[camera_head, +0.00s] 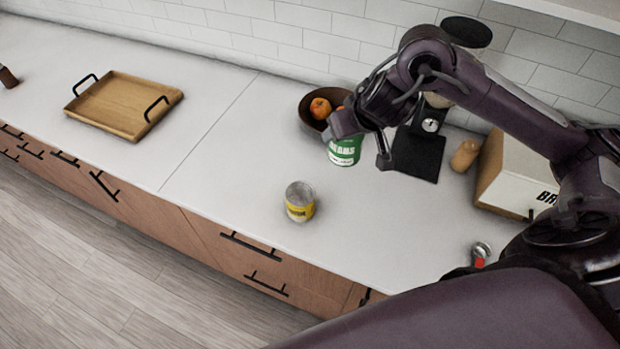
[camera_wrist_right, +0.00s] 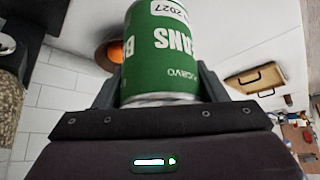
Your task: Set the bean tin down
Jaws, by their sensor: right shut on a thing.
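The bean tin is green with white lettering (camera_head: 345,151), near the middle of the counter in the head view. My right gripper (camera_head: 362,143) is shut on it, with fingers on opposite sides. The tin stands roughly upright; I cannot tell whether its base touches the counter. In the right wrist view the tin (camera_wrist_right: 160,50) appears upside down between the two fingers (camera_wrist_right: 158,92). My arm hides part of it in the head view. My left gripper is not in view.
A yellow tin (camera_head: 300,203) stands toward the front edge. A fruit bowl (camera_head: 309,113) is just behind the bean tin; a coffee machine's black base (camera_head: 418,155) and a bread box (camera_head: 512,187) are to the right. A wooden tray (camera_head: 110,116) lies left, with clear counter between.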

